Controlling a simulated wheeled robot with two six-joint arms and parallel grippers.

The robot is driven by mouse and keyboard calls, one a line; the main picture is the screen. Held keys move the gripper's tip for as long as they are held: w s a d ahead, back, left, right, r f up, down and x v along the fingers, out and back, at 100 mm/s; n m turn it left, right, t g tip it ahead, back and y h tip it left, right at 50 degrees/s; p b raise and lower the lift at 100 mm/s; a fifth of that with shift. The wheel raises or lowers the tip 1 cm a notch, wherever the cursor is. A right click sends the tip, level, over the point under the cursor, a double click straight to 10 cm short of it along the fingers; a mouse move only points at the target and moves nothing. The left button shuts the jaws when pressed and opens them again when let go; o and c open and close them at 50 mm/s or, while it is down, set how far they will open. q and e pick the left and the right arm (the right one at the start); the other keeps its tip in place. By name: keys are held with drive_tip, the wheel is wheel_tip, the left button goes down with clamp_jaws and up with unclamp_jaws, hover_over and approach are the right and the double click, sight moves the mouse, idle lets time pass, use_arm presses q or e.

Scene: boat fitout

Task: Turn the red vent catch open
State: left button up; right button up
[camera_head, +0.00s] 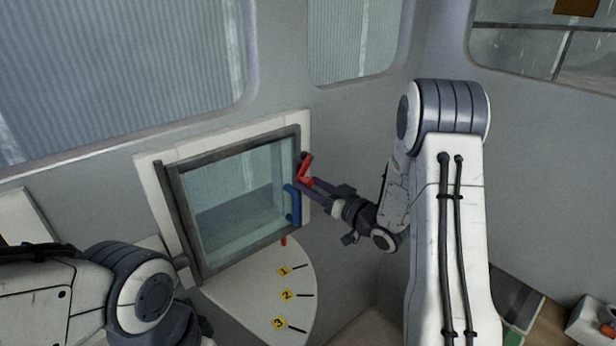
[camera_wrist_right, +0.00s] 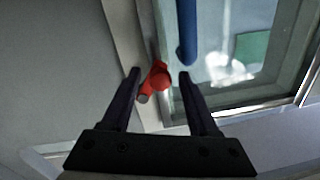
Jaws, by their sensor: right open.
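The red vent catch (camera_head: 305,169) is on the right edge of the dark-framed vent window (camera_head: 240,205). In the right wrist view, the red catch (camera_wrist_right: 154,82) shows as a round hub with a short arm slanting down-left. My right gripper (camera_head: 308,186) is open at the catch; in its wrist view the two dark fingers (camera_wrist_right: 160,75) stand on either side of the catch, with gaps visible. A blue handle (camera_head: 293,204) is on the frame just below the red catch. My left arm shows at the lower left, but its gripper is not visible.
Below the window is a pale rounded shelf (camera_head: 250,312) with yellow labels numbered 1, 2 and 3. A small red piece (camera_head: 283,241) is near its upper edge. Grey wall surrounds the window. Boxes lie at the lower right.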

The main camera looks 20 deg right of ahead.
drive_tip(key=shift+x, duration=0.85)
clamp_jaws()
drive_tip(key=shift+w+d+f+n+b, duration=0.1)
drive_tip(key=shift+d+f+n+b, duration=0.2)
drive_tip(key=shift+b, duration=0.5)
drive_tip(key=shift+w+d+f+n+g+b, duration=0.15)
drive_tip(key=shift+d+n+b, duration=0.25)
drive_tip(key=shift+n+b, duration=0.9)
drive_tip(key=shift+w+d+f+n+g+b, duration=0.15)
drive_tip(key=shift+d+n+b, duration=0.25)
drive_tip(key=shift+n+b, duration=0.85)
drive_tip(key=shift+w+d+n+b, duration=0.2)
drive_tip(key=shift+d+n+b, duration=0.2)
drive_tip(key=shift+n+b, duration=0.85)
drive_tip(key=shift+m+b, duration=0.4)
